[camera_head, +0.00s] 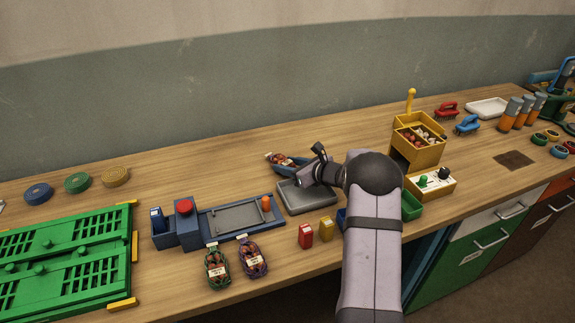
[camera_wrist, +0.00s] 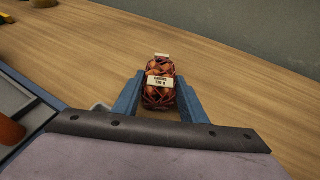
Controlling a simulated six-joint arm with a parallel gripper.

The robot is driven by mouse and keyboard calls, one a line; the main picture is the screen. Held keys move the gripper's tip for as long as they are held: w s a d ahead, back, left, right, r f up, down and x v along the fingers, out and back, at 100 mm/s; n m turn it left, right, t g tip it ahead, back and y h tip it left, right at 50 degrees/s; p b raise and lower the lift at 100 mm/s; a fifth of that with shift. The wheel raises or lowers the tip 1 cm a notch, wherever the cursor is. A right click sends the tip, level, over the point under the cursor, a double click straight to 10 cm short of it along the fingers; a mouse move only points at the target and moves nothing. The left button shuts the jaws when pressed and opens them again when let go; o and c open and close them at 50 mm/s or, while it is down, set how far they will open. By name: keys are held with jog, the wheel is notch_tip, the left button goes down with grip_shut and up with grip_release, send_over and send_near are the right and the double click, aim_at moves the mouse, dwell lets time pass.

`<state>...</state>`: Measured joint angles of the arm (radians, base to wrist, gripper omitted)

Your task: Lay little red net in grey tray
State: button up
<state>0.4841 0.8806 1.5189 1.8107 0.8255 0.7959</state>
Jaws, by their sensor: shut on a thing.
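A little red net (camera_head: 275,158) of onions with a white label is between the blue fingers of my gripper (camera_head: 288,162), behind the grey tray. In the wrist view the net (camera_wrist: 160,95) sits upright in the picture between both fingers, and my gripper (camera_wrist: 159,98) is shut on it. I cannot tell whether the net touches the table. The grey tray (camera_head: 300,208) lies flat on the table, nearer than the net; my wrist hides part of it.
A blue-framed device (camera_head: 205,238) with an orange knob (camera_head: 266,203) stands left of the tray. A green net (camera_head: 216,268) and a purple net (camera_head: 254,259) lie in front. Yellow bins (camera_head: 417,150) stand right.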

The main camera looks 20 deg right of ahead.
jog(key=shift+f, duration=0.15)
jog(key=o, duration=1.2)
jog(key=shift+r, duration=0.25)
jog(key=shift+s+d, duration=0.2)
jog(key=shift+s, duration=0.05)
jog(key=shift+o, duration=0.6)
jog(key=b+v, duration=0.2)
jog(key=v, duration=0.9)
jog(key=shift+s+r, duration=0.2)
